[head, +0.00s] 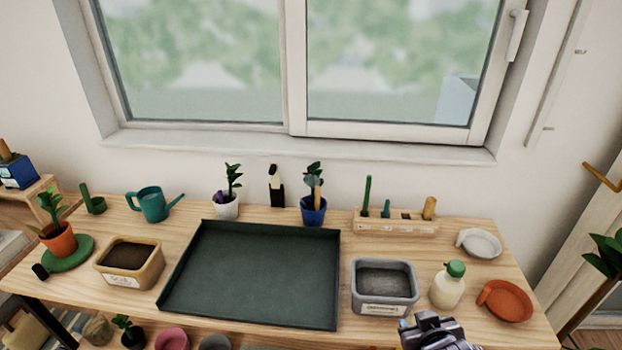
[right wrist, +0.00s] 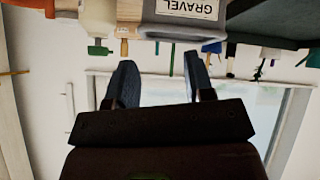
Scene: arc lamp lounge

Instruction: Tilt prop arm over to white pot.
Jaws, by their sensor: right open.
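The white pot (head: 226,211) stands upright behind the dark green tray and holds a small leafy plant with a purple bit at its left. Just right of it stands a slim upright piece (head: 277,193), black below and cream above, which may be the prop arm; I cannot tell for sure. It is apart from the white pot. My right gripper shows only in part at the bottom of the head view (head: 438,335), near the table's front edge. In the right wrist view its two fingers (right wrist: 160,82) are apart with nothing between them. My left gripper is out of view.
The dark green tray (head: 250,270) is empty. A blue pot (head: 313,215) with a plant stands right of the slim piece. A tool rack (head: 396,226) stands behind.

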